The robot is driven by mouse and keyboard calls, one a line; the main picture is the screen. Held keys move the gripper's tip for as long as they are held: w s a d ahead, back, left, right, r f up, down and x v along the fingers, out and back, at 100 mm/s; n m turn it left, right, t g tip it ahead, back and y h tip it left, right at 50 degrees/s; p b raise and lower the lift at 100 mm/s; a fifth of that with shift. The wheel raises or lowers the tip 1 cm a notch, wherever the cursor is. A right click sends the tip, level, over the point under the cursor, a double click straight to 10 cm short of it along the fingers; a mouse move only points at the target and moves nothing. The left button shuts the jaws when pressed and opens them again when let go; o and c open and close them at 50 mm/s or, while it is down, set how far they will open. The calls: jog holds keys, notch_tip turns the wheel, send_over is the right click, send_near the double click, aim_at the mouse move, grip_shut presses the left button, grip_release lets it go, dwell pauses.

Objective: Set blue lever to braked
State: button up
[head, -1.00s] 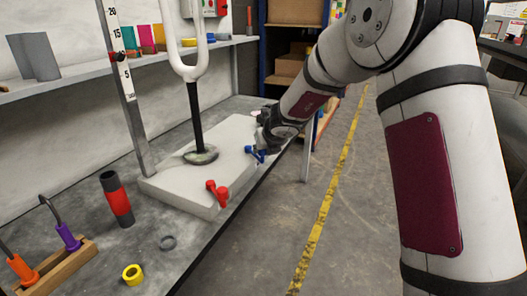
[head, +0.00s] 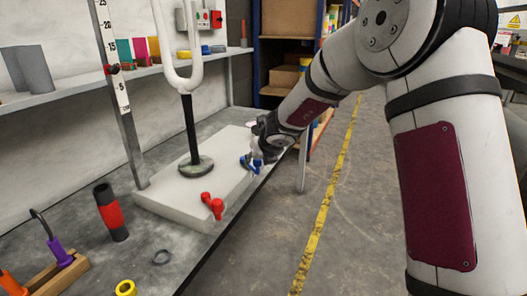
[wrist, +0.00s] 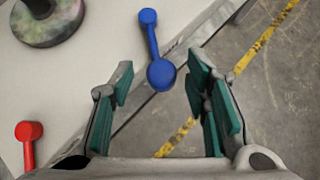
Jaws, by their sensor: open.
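The blue lever (head: 251,163) is on the right edge of the pale slab, by the bench's front edge. In the wrist view the blue lever (wrist: 153,45) runs from a small round end at the top to a larger ball lower down. My gripper (wrist: 160,72) is open, with green-padded fingers either side of the larger ball and a gap on both sides. In the head view my gripper (head: 259,146) is right at the blue lever and partly covers it; contact cannot be told there.
A red lever (head: 212,206) sits on the same slab (head: 165,207), nearer the camera. A black post on a round base (head: 196,166) carries a white fork. Open floor (head: 275,225) is to the right.

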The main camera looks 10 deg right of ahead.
jog(key=a+v, duration=0.1)
jog(key=v, duration=0.9)
jog(key=shift+d, duration=0.5)
jog(key=shift+r, duration=0.1)
